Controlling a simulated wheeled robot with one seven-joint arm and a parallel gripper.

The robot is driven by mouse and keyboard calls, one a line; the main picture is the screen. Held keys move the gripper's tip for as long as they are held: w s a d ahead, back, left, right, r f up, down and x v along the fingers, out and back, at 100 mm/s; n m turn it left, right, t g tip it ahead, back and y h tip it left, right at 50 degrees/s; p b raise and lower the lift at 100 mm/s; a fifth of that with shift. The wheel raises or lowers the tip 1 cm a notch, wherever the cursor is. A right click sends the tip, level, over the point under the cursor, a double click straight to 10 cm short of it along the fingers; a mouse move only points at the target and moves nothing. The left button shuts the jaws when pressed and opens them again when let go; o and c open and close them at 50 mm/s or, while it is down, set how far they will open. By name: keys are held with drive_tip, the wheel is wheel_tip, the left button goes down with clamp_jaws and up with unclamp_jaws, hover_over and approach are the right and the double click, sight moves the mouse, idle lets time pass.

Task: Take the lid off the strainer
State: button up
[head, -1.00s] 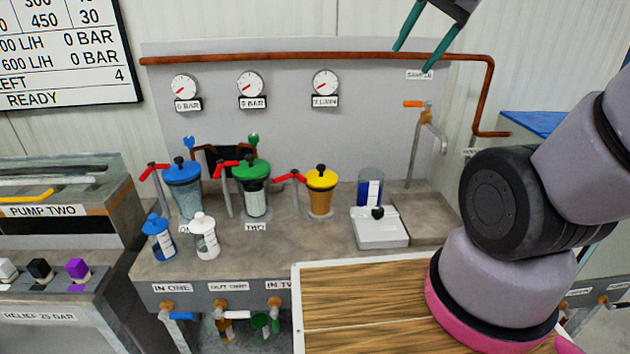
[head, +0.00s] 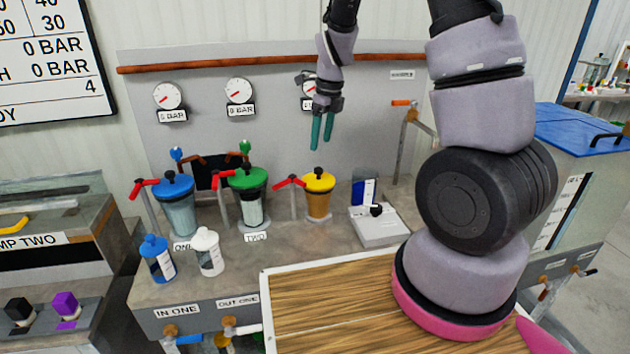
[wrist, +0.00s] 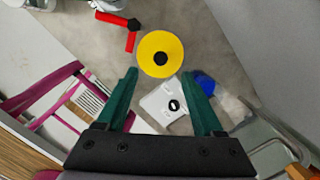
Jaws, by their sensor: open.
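Three lidded vessels stand in a row on the grey bench. One has a blue lid (head: 173,186), one a green lid (head: 248,178) and one a yellow lid (head: 319,180) with a black knob on top. The yellow-lidded vessel has an amber body (head: 317,205), and its lid is on. None of these three shows a strainer label I can read. My gripper (head: 322,147) is open and empty, pointing down above the yellow lid. In the wrist view the yellow lid (wrist: 160,55) lies just beyond the open fingertips (wrist: 160,78), not between them.
A red-handled valve (head: 290,181) stands just left of the yellow-lidded vessel. A white device with a black knob (head: 379,228) and a blue-filled container (head: 364,190) stand to its right. Blue (head: 157,258) and white (head: 208,252) bottles stand in front. A copper pipe (head: 220,63) runs behind.

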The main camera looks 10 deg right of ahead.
sight(319, 169)
drive_tip(key=f, duration=0.3)
drive_tip(key=shift+w+a+f, duration=0.15)
drive_tip(key=shift+w+f, duration=0.05)
drive_tip(key=shift+f, duration=0.1)
drive_tip(key=shift+w+f, duration=0.15)
drive_tip(key=shift+f, duration=2.6)
clamp_jaws()
